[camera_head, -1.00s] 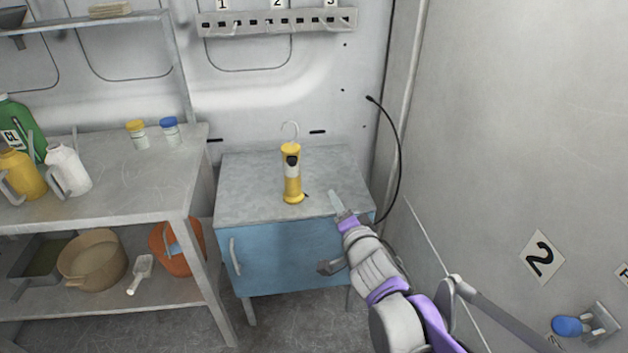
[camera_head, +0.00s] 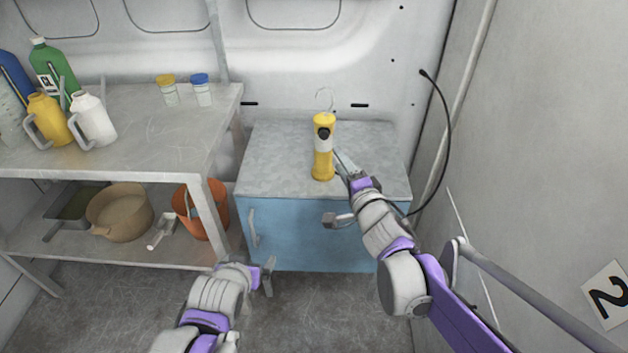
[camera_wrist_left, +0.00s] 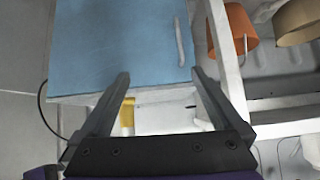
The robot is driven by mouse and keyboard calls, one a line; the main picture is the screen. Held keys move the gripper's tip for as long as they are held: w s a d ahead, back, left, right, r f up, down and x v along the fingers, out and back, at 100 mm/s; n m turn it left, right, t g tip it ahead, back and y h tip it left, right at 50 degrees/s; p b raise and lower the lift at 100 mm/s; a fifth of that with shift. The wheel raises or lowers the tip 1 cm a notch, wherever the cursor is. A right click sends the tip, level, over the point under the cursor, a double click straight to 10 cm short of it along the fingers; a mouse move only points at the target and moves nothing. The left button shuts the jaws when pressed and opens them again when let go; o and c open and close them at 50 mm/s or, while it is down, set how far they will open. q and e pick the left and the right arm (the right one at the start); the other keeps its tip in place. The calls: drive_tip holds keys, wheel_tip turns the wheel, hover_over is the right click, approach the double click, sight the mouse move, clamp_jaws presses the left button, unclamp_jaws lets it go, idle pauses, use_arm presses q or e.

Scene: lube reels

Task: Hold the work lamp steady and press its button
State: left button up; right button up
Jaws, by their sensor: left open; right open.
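The yellow work lamp (camera_head: 323,166) stands upright on the blue cabinet's grey top (camera_head: 278,160). It has a pale band, a wire hook on top, and a dark round part (camera_head: 323,133) near its upper end that looks like the button. My right gripper (camera_head: 334,187) is open just right and in front of the lamp, one finger close to its lower body; I cannot tell whether they touch. My left gripper (camera_head: 252,305) is open and empty, low in front of the cabinet. In the left wrist view a yellow bit of the lamp (camera_wrist_left: 127,116) shows beyond the open fingers (camera_wrist_left: 161,78).
A metal shelf table (camera_head: 170,140) stands left of the cabinet, with bottles and two jars (camera_head: 202,95) on top. An orange bucket (camera_head: 208,222) and a tan basin (camera_head: 120,215) sit below. A black cable (camera_head: 447,130) hangs right. Floor in front is clear.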

use_arm(q)
drive_tip(key=w+d+r+m+t+h, duration=0.1)
drive_tip(key=w+d+r+t, duration=0.15)
drive_tip(key=w, duration=0.45)
drive_tip(key=w+d+r+t, duration=0.1)
drive_tip(key=w+d+t, duration=0.15)
drive_tip(key=w, duration=0.45)
drive_tip(key=m+t+h, duration=0.2)
drive_tip(key=t+h, duration=0.1)
drive_tip(key=h, duration=0.1)
approach(321, 163)
drive_tip(key=w, duration=0.2)
drive_tip(key=x, duration=1.1)
drive_tip(key=shift+d, duration=0.2)
drive_tip(key=shift+c, duration=0.3)
clamp_jaws()
use_arm(e)
clamp_jaws()
drive_tip(key=shift+w, duration=0.1)
